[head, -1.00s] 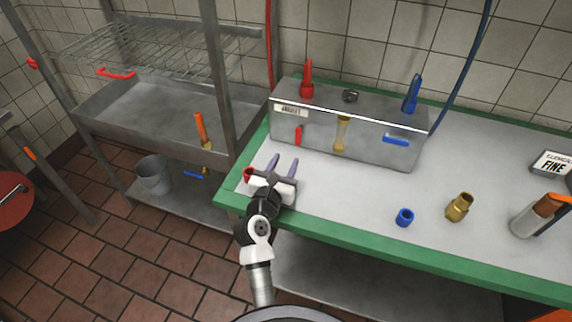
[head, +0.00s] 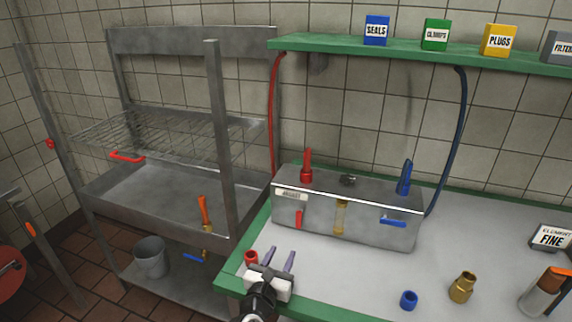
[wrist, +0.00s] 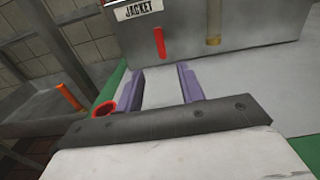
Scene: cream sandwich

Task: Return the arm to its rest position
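My arm reaches in from the bottom of the head view, and my gripper (head: 280,253) is over the left end of the green-edged bench (head: 340,282). Its two purple fingers are apart, with nothing between them. In the wrist view my gripper (wrist: 160,72) also shows open, with only pale bench top between the fingers. A red ring-like fitting (head: 250,257) is just left of the fingers; it also shows in the wrist view (wrist: 130,93). I cannot tell whether the gripper touches it. Most of my arm is outside the head view.
A metal box (head: 370,220) with red and blue valves stands behind the gripper. A blue ring (head: 408,300), a brass fitting (head: 462,287) and a bottle (head: 543,292) are to the right. A green shelf (head: 400,50) hangs above. A metal rack (head: 150,200) stands left.

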